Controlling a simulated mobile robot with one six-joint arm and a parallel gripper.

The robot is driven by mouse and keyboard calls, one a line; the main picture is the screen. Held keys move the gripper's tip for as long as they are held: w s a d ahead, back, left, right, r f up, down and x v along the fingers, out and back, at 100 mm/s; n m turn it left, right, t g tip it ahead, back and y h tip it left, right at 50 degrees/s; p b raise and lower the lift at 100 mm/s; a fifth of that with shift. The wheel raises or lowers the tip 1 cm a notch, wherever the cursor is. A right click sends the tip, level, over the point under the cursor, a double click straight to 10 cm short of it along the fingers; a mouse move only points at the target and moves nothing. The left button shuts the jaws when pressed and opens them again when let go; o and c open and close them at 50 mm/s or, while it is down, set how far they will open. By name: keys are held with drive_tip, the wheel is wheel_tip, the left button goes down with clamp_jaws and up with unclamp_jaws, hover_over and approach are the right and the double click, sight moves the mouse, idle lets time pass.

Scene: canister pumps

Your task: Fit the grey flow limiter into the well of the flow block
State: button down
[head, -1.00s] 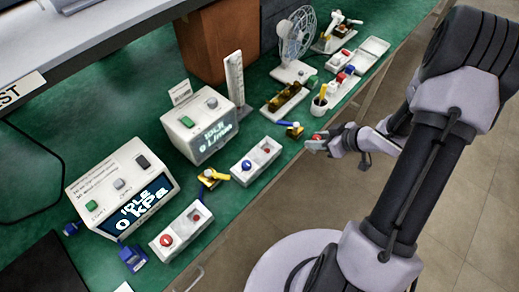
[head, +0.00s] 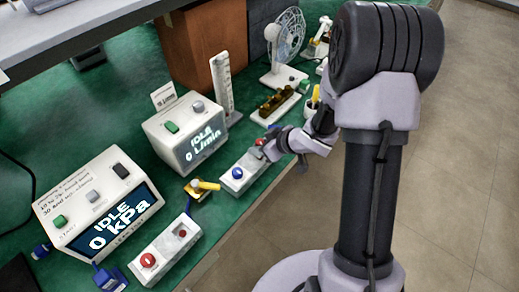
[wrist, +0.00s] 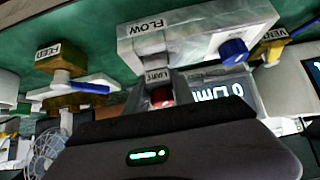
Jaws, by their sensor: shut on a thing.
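The flow block (head: 240,172) is a pale block with a blue knob, in front of the flow display box. In the wrist view the block (wrist: 200,28) bears the label FLOW, with its blue knob (wrist: 233,52) at right. My gripper (head: 266,146) is at the block's far end. In the wrist view my gripper (wrist: 163,90) is shut on the grey flow limiter (wrist: 153,76), labelled LIMIT, with a red part showing between the fingers. The limiter is at the block's left part, by the well. I cannot tell whether it is in the well.
The display box (head: 190,132) reads IDLE 0 L/min. A kPa box (head: 100,205) and a second block with a red knob (head: 148,260) stand nearer. A yellow valve (head: 198,188) sits close to the flow block. A fan (head: 288,45) is beyond.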

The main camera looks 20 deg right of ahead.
drive_tip(key=c, duration=1.1)
unclamp_jaws()
drive_tip(key=shift+f, duration=0.25)
drive_tip(key=shift+o, duration=0.2)
drive_tip(key=shift+r, duration=0.1)
